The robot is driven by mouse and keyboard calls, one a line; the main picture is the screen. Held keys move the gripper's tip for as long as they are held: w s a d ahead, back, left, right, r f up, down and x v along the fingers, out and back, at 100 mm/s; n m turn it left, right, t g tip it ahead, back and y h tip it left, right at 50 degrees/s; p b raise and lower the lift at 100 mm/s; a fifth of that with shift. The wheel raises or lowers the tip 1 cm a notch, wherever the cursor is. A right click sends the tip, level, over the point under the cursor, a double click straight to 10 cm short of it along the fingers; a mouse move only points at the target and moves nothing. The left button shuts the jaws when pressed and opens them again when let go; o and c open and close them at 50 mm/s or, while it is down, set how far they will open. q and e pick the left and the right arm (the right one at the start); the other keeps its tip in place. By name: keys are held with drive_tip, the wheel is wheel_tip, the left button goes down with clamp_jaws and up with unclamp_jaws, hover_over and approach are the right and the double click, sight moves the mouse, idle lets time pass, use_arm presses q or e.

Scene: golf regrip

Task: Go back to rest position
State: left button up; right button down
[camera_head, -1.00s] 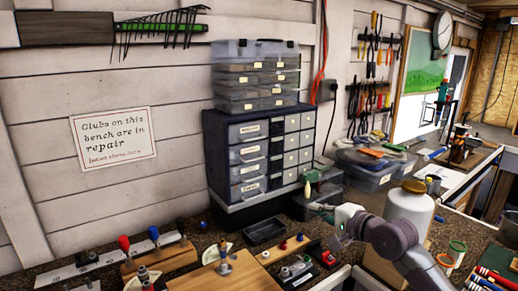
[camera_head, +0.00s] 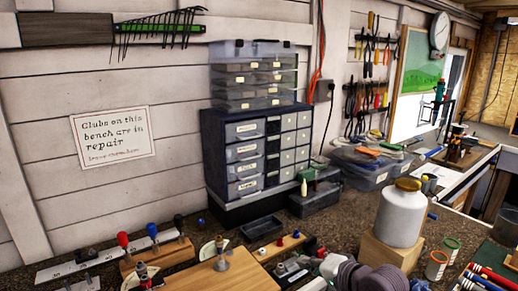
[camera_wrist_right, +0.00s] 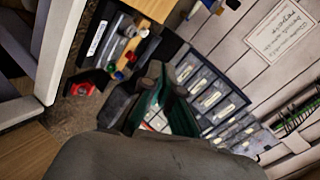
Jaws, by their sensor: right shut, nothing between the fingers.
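My right arm is low at the bottom edge of the head view, with its grey links over the front of the bench. My left gripper is not in view.
A white bottle (camera_head: 401,217) stands on a wooden block (camera_head: 388,253) right of my arm. Wooden boards (camera_head: 235,279), a black tray (camera_head: 262,229) and small parts crowd the bench to the left. A drawer cabinet (camera_head: 246,160) stands behind.

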drive_tip(key=s+f+n+g+h, duration=0.3)
drive_tip(key=s+f+n, duration=0.2)
drive_tip(key=s+f, duration=0.8)
drive_tip(key=s+d+f+n+g+h, duration=0.2)
drive_tip(key=s+d, duration=0.2)
drive_tip(key=s, duration=0.7)
drive_tip(key=s+d+f+n+g+h, duration=0.25)
drive_tip(key=s+d, duration=0.25)
drive_tip(key=s, duration=0.7)
wheel_tip(320, 180, down, 28)
drive_tip(key=s+f+b, duration=0.1)
use_arm(q)
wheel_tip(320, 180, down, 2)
drive_tip(key=shift+b, duration=0.5)
use_arm(e)
drive_tip(key=s+d+f+g, duration=0.2)
drive_tip(key=s+f, duration=1.3)
drive_tip(key=s, duration=0.1)
drive_tip(key=shift+s+d, duration=0.2)
drive_tip(key=shift+d, duration=0.05)
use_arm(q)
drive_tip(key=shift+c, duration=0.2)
